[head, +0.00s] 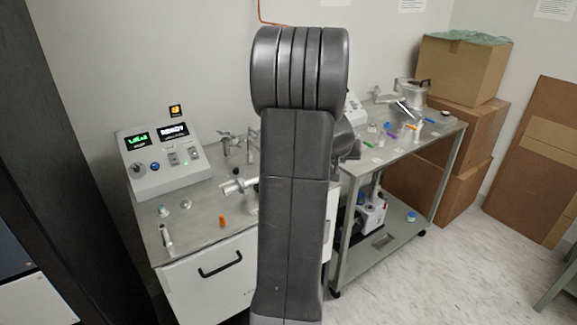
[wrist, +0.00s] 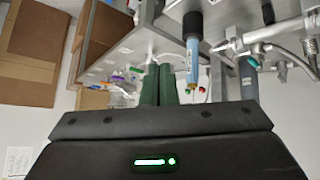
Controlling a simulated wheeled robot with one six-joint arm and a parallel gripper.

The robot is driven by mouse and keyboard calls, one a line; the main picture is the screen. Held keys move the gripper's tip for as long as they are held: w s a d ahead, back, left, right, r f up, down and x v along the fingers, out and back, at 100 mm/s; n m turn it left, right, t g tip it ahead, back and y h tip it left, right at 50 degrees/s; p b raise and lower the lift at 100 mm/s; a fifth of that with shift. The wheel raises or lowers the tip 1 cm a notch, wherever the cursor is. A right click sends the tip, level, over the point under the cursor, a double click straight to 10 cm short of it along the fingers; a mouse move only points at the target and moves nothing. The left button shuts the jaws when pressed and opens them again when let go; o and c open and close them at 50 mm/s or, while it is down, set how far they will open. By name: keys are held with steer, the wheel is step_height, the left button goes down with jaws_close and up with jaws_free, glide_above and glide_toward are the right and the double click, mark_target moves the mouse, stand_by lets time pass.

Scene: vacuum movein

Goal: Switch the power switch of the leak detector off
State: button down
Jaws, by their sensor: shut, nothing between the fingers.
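The leak detector (head: 165,160) is the light grey console at the back left of the steel cart in the head view. Its sloped front has a green-lit display, a white READY display, a blue knob and small switches (head: 192,153) with a green light near them. I cannot tell for sure which one is the power switch. In the wrist view my gripper (wrist: 158,88) shows dark green fingers together, with nothing seen between them. My arm hides the gripper in the head view. The detector is not recognisable in the wrist view.
The left cart top (head: 200,212) holds metal fittings and an orange piece (head: 222,221). A second cart (head: 405,150) with coloured small parts stands right of my arm, a pump (head: 372,215) below. Cardboard boxes (head: 465,70) fill the back right. A blue cylinder (wrist: 193,58) is near my fingers.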

steer(key=s+d+r+m+g, duration=0.4)
steer(key=s+d+r+m, duration=0.1)
steer(key=s+d+m, duration=0.1)
steer(key=shift+s+d+p, duration=0.3)
steer(key=shift+d, duration=0.45)
